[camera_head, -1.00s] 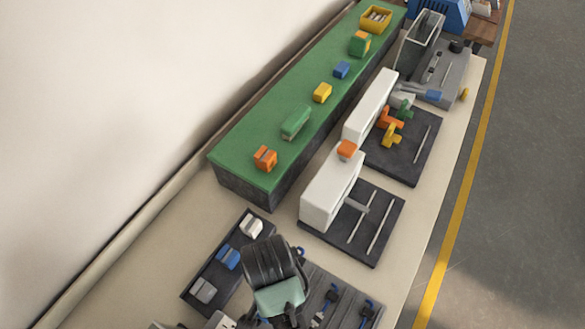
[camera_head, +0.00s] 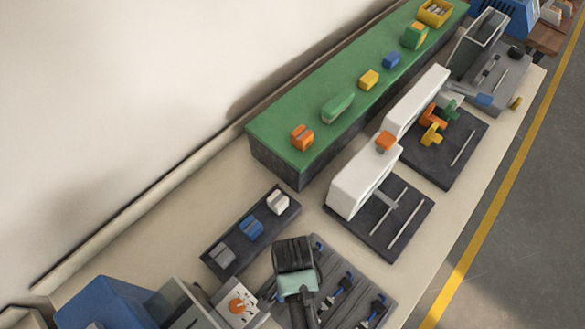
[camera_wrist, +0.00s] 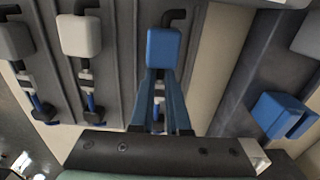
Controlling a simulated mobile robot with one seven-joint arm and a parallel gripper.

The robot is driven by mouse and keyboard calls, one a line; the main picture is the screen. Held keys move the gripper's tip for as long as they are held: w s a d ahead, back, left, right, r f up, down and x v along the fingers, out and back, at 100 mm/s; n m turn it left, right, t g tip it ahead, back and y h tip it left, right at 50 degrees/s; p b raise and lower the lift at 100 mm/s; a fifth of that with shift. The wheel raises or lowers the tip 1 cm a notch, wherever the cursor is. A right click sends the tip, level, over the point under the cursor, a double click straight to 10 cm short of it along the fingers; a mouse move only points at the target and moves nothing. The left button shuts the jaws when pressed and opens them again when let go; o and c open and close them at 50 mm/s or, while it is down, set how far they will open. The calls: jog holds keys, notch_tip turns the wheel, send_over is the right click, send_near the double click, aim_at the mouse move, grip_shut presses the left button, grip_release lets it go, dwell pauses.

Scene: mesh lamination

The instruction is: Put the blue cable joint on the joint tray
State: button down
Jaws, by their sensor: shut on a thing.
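In the wrist view the blue cable joint (camera_wrist: 163,46) is a small blue block at the end of a black cable on a grey grooved board (camera_wrist: 113,60). My gripper (camera_wrist: 163,72) is shut on it, with its two narrow fingers converging at the block. Whether the joint is lifted off the board, I cannot tell. A dark tray (camera_head: 233,240) with grey, blue and white slotted blocks lies beside the board; its blue block (camera_wrist: 280,115) also shows at the right of the wrist view. In the head view my wrist hides the fingertips and the held joint.
White-bodied fixtures (camera_head: 362,178) on dark plates stand farther along the bench. A long green-topped block (camera_head: 350,90) runs along the wall side. A blue machine (camera_head: 105,303) stands at lower left.

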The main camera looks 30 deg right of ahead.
jog(key=shift+f, duration=0.15)
jog(key=c, duration=0.9)
grip_release()
